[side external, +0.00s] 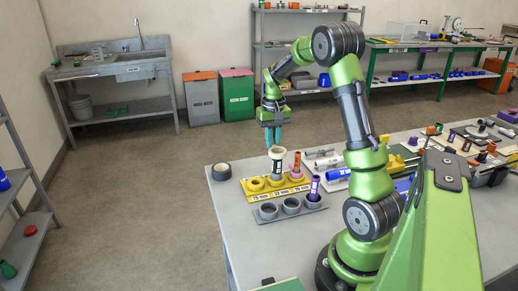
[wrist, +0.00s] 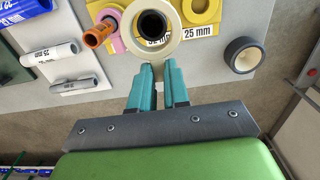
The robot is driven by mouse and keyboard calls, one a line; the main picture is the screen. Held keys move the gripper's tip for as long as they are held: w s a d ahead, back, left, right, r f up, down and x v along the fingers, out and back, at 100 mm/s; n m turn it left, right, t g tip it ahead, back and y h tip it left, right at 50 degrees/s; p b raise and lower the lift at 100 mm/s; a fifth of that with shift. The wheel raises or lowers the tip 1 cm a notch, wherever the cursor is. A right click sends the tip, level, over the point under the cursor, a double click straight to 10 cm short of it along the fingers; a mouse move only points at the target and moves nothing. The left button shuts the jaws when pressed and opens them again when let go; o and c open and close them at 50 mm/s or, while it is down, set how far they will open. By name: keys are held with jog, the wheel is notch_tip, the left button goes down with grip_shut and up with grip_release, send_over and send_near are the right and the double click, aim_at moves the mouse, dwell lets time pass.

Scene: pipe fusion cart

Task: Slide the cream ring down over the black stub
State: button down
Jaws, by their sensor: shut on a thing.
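The cream ring (side external: 276,152) is at the top of the upright black stub (side external: 277,168) in the side view. The stub stands in the yellow holder (side external: 255,186). In the wrist view the cream ring (wrist: 177,42) surrounds the dark end of the stub (wrist: 152,23), which sits off-centre toward the far side of the ring. My gripper (side external: 272,141) is above the stub, shut on the ring's near wall; its teal fingertips (wrist: 162,68) also show in the wrist view. How far the ring is over the stub is hard to tell.
An orange pipe in a pink ring (side external: 296,168) stands close right of the stub. A grey holder (side external: 288,210) with a purple pipe is in front. A dark tape roll (side external: 221,171) lies left. Loose grey pipes (side external: 322,158) and a blue pipe (side external: 338,174) lie right.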

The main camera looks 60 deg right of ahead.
jog(key=shift+f, duration=1.25)
jog(key=c, duration=1)
grip_release()
jog(key=shift+c, duration=0.2)
jog(key=shift+r, duration=0.1)
notch_tip(320, 180, up, 16)
jog(key=s+a+n+t+y, duration=0.1)
jog(key=s+a+n+t, duration=0.1)
jog(key=a, duration=1.3)
jog(key=s+a+f+n+t+y, duration=0.1)
jog(key=s+a+n+t, duration=0.2)
jog(key=a, duration=1.2)
jog(key=s+t, duration=0.2)
jog(key=s, duration=0.2)
jog(key=shift+s+a, duration=0.3)
jog(key=shift+a, duration=0.1)
